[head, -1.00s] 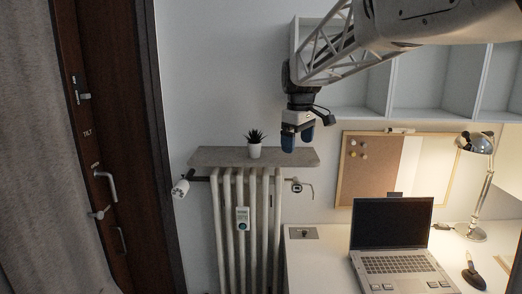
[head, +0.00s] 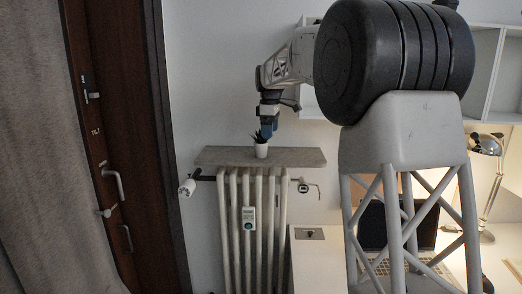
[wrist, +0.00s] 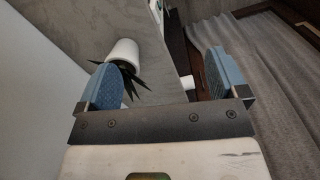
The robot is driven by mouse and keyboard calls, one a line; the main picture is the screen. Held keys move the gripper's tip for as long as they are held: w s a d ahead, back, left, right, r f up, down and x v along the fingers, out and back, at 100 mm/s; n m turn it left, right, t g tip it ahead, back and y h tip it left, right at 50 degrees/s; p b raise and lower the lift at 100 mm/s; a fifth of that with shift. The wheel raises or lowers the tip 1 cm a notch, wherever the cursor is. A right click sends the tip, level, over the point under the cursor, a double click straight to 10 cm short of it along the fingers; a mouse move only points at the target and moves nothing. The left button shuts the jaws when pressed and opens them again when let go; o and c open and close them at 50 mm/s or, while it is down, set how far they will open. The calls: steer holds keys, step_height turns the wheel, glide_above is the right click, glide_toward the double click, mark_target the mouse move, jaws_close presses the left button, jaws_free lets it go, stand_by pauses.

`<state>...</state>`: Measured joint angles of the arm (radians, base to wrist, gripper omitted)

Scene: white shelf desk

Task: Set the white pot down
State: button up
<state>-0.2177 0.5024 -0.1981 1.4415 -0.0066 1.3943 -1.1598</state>
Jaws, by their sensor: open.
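The white pot (head: 261,150) with a dark spiky plant stands upright on the grey shelf (head: 215,155) above the radiator. My gripper (head: 268,130) is just above it, its blue fingers close to the leaves. In the wrist view the pot (wrist: 124,52) lies near the tip of the left finger, with its leaves reaching into the gap between the fingers. My gripper (wrist: 164,80) is open, its fingers wide apart, and holds nothing. The left finger hides some of the leaves. Whether it touches them I cannot tell.
The radiator (head: 250,215) with a valve at each side is under the shelf. A dark door (head: 120,150) and a grey curtain (head: 45,150) are at the left. My arm covers much of the desk, laptop and board at the right. The shelf is bare on both sides of the pot.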

steer(key=n, duration=0.2)
glide_above(261, 142)
step_height(261, 142, down, 2)
steer(key=shift+w+f, duration=0.15)
steer(key=shift+f, duration=0.05)
steer(key=shift+f, duration=0.15)
steer(key=shift+f, duration=1.2)
steer(key=shift+f, duration=0.1)
steer(key=shift+f, duration=2.5)
